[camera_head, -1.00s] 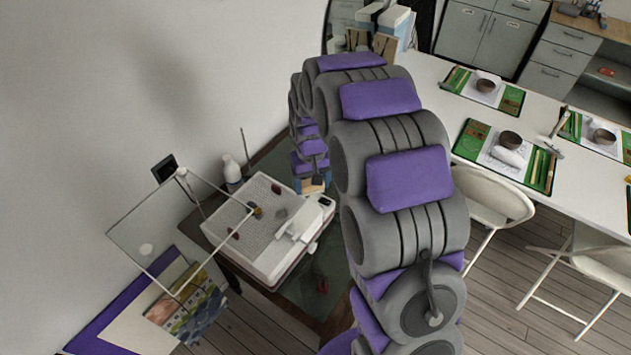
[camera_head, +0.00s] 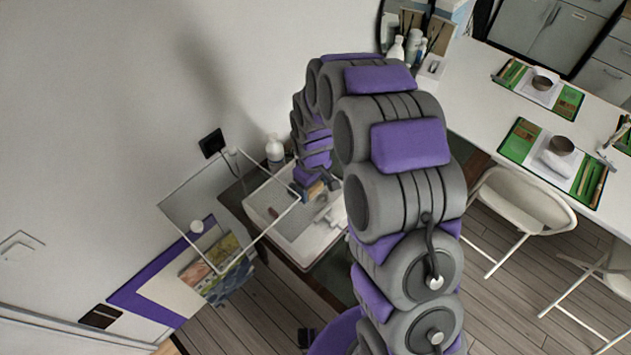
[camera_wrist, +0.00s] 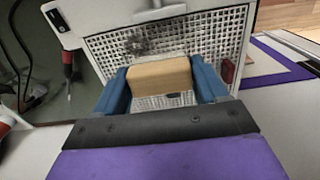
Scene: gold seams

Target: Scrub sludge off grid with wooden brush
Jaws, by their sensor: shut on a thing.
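My gripper (camera_wrist: 163,85) is shut on a wooden block, the wooden brush (camera_wrist: 160,75), held between its two blue fingers in the wrist view. Its bristles are hidden. The brush is over the white grid (camera_wrist: 215,45), which has square holes and a pale frame; I cannot tell if it touches. A grey smear of sludge (camera_wrist: 138,45) shows on the grid just beyond the brush. In the head view my gripper (camera_head: 314,190) is over the right part of the grid tray (camera_head: 268,205), and my arm hides part of it.
A red-brown piece (camera_wrist: 227,70) lies at the grid's right side. A red-handled tool (camera_wrist: 68,68) lies left of the tray. A glass panel (camera_head: 215,185) stands close on the left. A white bottle (camera_head: 275,150) stands behind the tray. A long table (camera_head: 490,95) is at right.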

